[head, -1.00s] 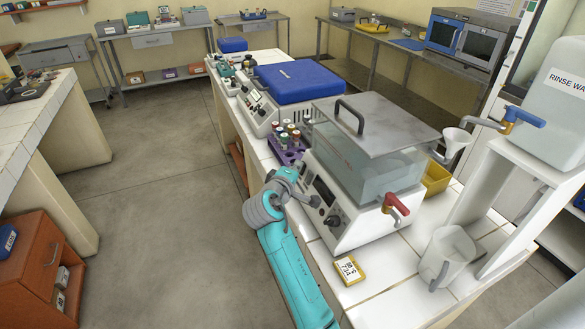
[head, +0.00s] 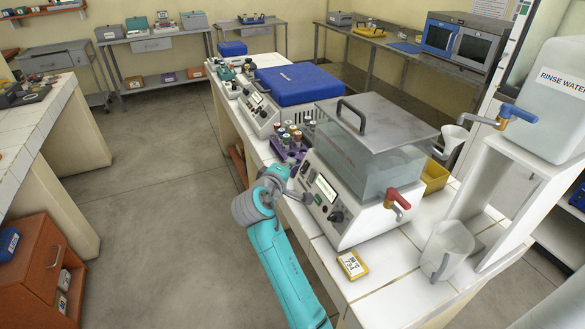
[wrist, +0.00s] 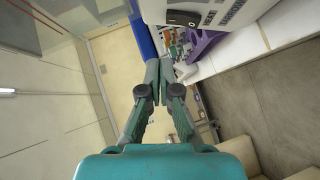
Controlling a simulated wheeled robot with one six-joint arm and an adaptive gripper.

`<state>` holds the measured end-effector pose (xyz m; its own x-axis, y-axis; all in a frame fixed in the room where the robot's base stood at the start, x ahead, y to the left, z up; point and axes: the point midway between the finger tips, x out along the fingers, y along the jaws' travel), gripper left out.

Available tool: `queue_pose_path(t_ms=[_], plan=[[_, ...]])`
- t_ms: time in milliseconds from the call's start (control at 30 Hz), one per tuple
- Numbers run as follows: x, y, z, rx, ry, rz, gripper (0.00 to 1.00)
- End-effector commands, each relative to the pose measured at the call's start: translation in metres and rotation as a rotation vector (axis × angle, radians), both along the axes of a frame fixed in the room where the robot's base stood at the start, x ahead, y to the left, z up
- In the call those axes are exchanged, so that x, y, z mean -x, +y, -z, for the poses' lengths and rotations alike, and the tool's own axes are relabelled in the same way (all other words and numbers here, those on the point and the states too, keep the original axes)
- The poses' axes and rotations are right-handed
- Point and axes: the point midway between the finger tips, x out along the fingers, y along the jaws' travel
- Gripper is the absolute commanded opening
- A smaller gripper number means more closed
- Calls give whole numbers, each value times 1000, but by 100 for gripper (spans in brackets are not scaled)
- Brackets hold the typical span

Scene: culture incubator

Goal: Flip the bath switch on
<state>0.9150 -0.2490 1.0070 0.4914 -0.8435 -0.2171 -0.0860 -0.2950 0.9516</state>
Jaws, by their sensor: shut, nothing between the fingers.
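The water bath (head: 345,220) is a white unit with a clear tank and a grey lid, standing on the tiled bench. Its sloped front panel carries a small lit display (head: 326,188) and a dark knob (head: 336,216). The bath switch cannot be made out clearly; my gripper is close to that end of the panel. My gripper (head: 300,195) is at the panel's left end; contact cannot be told. In the wrist view my gripper (wrist: 160,68) has its fingertips together and empty, below a white panel with a dark rectangular part (wrist: 184,18).
A purple rack (head: 287,150) with capped tubes stands just behind the bath's left end. A red-handled tap (head: 398,198) sticks out at the right. A yellow timer (head: 352,265) and a white jug (head: 446,249) stand on the bench. The floor left of the bench is clear.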

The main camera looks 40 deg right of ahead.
Motion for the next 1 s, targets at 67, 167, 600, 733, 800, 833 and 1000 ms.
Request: queue_pose_path(t_ms=[67,167,600,733,800,833,1000], plan=[[7,12,-6,0,-2,-4,0],[16,27,-12,-1,-3,-4,0],[41,62,-30,0,-1,-1,0],[42,63,-31,0,-1,-1,0],[42,63,-31,0,-1,-1,0],[42,63,-31,0,-1,-1,0],[41,63,-30,0,-1,-1,0]])
